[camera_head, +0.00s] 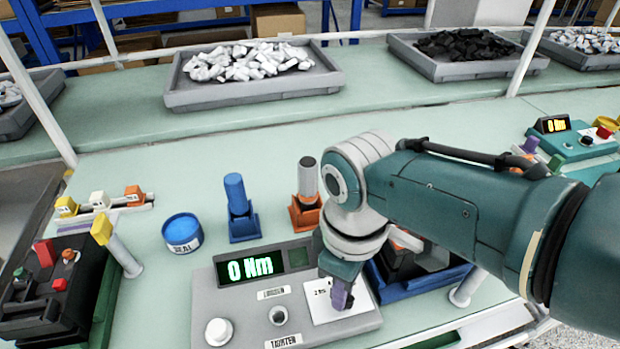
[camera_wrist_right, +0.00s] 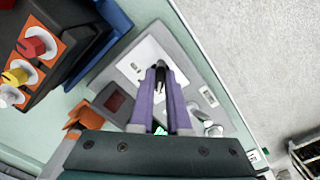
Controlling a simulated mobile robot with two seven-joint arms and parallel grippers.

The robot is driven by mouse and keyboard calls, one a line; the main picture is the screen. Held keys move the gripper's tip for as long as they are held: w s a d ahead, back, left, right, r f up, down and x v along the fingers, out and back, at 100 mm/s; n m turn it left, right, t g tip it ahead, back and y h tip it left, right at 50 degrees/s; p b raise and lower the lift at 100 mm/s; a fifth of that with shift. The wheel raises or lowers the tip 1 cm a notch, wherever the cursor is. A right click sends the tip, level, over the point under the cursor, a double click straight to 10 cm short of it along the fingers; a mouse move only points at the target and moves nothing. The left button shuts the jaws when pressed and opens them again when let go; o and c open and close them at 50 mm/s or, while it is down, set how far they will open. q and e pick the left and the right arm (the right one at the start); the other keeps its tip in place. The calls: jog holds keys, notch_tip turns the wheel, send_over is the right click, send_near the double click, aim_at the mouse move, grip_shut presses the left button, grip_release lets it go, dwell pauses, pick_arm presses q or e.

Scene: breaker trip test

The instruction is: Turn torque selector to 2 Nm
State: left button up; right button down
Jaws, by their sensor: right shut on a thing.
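The grey torque tester (camera_head: 205,290) lies at the bottom centre of the head view. Its display (camera_head: 250,267) reads 0 Nm in green. A white dial plate (camera_head: 321,299) at its right end bears the torque selector; small print starting with "2" shows beside it. My right gripper (camera_head: 342,298) reaches down onto this plate, its purple fingers shut on the selector, which they mostly hide. In the right wrist view, the fingers (camera_wrist_right: 160,78) close around a dark selector knob (camera_wrist_right: 161,72) over the white plate. The selector's exact pointing is hard to read. My left gripper is not in view.
A white knob (camera_head: 218,331) and a round socket (camera_head: 279,316) sit on the tester's left part. Behind it stand a blue-handled tool (camera_head: 237,196), an orange holder (camera_head: 304,213) and a blue tin (camera_head: 183,233). A breaker in a blue cradle (camera_head: 425,281) is close on the right.

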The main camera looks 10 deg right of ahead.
dwell(0.3)
jog(key=c, duration=0.9)
grip_release()
notch_tip(320, 180, up, 10)
jog(key=p, duration=0.5)
